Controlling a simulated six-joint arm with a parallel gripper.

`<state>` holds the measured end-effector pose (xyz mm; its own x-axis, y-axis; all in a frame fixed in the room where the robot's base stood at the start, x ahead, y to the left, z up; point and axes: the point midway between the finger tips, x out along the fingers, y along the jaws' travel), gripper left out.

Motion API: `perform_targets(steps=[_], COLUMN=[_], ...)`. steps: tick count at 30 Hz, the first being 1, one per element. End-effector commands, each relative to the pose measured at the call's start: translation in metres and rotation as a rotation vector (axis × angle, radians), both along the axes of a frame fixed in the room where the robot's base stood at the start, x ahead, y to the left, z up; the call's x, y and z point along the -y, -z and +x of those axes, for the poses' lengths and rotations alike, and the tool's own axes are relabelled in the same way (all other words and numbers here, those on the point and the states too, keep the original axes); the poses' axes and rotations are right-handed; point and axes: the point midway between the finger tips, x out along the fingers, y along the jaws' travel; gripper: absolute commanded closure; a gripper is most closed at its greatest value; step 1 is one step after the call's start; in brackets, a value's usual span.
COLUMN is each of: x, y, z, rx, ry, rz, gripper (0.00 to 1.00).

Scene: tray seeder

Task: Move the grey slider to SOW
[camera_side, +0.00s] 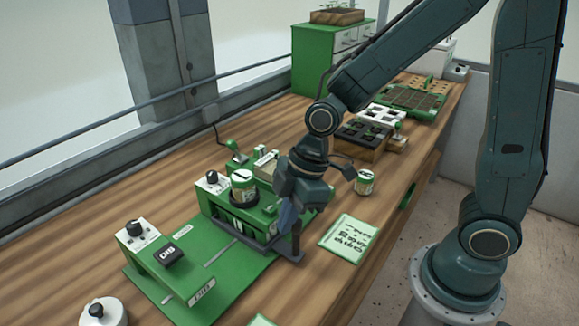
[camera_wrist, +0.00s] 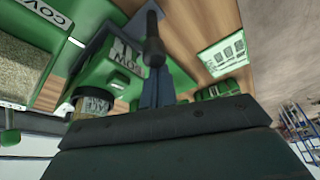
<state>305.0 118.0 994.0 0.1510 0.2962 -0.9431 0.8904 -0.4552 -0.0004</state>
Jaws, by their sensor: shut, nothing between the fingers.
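The green seeder (camera_side: 220,213) stands on the bench, with a dark grey bar along its front edge. The grey slider's upright handle (camera_side: 297,243) is at the right end of that bar; in the wrist view it shows as a dark post with a rounded end (camera_wrist: 153,42). My gripper (camera_side: 285,222) is shut and empty, its bluish fingers low beside the handle. In the wrist view the fingers (camera_wrist: 157,90) overlap the handle's lower part, so I cannot tell whether they touch. The SOW label (camera_wrist: 128,55) is just left of the handle there.
Another small jar (camera_side: 364,183) and a printed card (camera_side: 348,238) lie to the right. A green plate with a DIB block (camera_side: 170,256) extends left. Trays (camera_side: 414,101) stand farther back.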

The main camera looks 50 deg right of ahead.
Motion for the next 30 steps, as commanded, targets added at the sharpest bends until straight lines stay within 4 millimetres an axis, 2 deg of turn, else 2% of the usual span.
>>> perform_targets(steps=[17, 30], x=[-0.001, -0.033], y=[0.0, -0.001], z=[0.001, 0.017], rx=[0.001, 0.0], ry=[-0.002, -0.004], rz=[0.001, 0.001], gripper=[1.0, 1.0])
